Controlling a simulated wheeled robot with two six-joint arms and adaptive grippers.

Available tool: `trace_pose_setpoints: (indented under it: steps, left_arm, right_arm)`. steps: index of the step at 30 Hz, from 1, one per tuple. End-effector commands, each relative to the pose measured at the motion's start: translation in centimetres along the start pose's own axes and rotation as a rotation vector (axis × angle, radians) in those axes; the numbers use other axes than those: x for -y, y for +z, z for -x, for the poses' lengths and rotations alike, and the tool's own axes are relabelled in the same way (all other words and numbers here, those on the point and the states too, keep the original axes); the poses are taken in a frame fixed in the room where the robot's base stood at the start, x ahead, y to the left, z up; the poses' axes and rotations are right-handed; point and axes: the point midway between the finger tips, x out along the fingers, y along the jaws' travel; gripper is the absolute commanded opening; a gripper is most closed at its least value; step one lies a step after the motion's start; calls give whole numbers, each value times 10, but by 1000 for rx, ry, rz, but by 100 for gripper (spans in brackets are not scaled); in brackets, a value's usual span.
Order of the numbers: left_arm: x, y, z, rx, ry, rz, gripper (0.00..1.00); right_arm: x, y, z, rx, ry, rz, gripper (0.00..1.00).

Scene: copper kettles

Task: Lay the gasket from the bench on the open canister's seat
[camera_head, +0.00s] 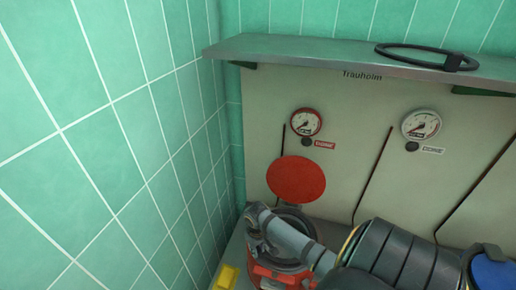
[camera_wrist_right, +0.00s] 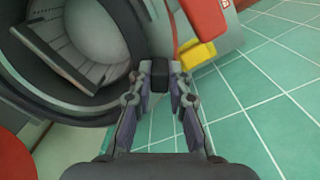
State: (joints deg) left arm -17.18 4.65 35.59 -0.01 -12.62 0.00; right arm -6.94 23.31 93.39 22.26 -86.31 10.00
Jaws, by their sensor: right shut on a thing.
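The open canister (camera_head: 283,273) is red and grey and stands at the bottom of the head view, in the corner by the tiled wall. A red round disc (camera_head: 296,180) stands up behind it, apparently its lid. My right gripper (camera_head: 258,246) is at the canister's left edge, partly hidden by its own arm. In the right wrist view my right gripper (camera_wrist_right: 160,76) is shut on a small black block, apparently the tab of the gasket (camera_wrist_right: 160,80). The dark round canister mouth fills the left. I cannot tell whether the gasket touches the seat. My left gripper is not in view.
Two gauges, left (camera_head: 306,122) and right (camera_head: 421,125), sit on the panel below. A yellow block (camera_head: 226,277) lies left of the canister. Green tiled wall (camera_head: 110,150) is close on the left.

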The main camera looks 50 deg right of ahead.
Motion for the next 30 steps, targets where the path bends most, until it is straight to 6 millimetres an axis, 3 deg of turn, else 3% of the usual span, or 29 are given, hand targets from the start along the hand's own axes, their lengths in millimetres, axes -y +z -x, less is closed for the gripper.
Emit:
trace_pose_setpoints:
  steps: [30]
  left_arm:
    - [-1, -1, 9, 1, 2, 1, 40]
  right_arm:
    - [0, 0, -2, 0, 0, 0, 0]
